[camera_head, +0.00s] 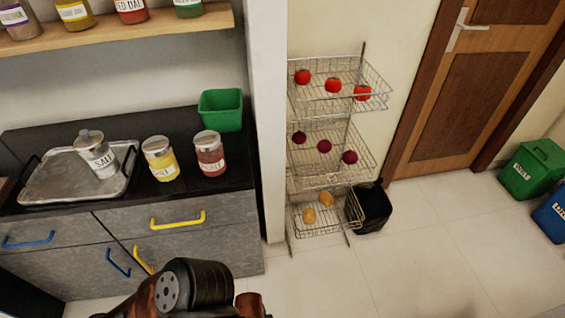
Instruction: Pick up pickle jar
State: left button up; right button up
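A jar with red contents, a grey lid and a white label (209,154) stands upright on the dark counter, right of a yellow jar. Its label is too small to read surely, but it may be the pickle jar. The yellow jar (160,160) with a grey lid stands just left of it, apart from it. Part of my own arm shows at the bottom edge, in front of the drawers and well away from the jars. Neither gripper's fingers are in view.
A salt jar (97,155) stands on a metal tray (55,184). A green bin (221,110) is behind the red jar. A wall post (264,120) bounds the counter's right side. A shelf (120,34) with several jars hangs above. A wire rack (330,170) stands right.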

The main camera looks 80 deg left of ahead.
aim_at(210, 149)
jog(key=z, duration=0.35)
jog(key=i, duration=1)
jog(key=u, duration=2.8)
